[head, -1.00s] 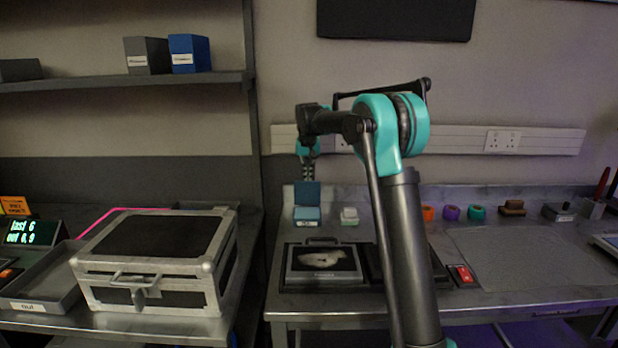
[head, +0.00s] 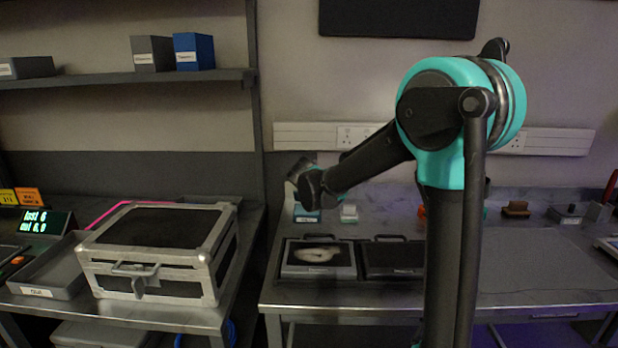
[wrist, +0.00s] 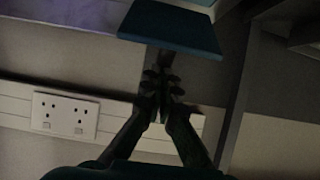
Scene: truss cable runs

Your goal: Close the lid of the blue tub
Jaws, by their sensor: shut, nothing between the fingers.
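The small blue tub (head: 306,216) stands at the back left of the right-hand bench, partly hidden behind my arm in the head view. In the wrist view its darker blue lid (wrist: 172,30) shows as a raised flat panel near the top, with a sliver of lighter blue beyond it. My gripper (wrist: 164,72) is shut and empty, its fingertips close to the lid's edge. I cannot tell whether they touch it. In the head view my wrist covers the place of the lid, and the fingertips are hidden.
A small white-and-green block (head: 349,212) stands just right of the tub. Two flat cases, one with a pale picture (head: 318,256) and one dark (head: 392,258), lie in front. A wall socket strip (wrist: 66,115) runs behind. A shelf post (head: 259,120) rises at left.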

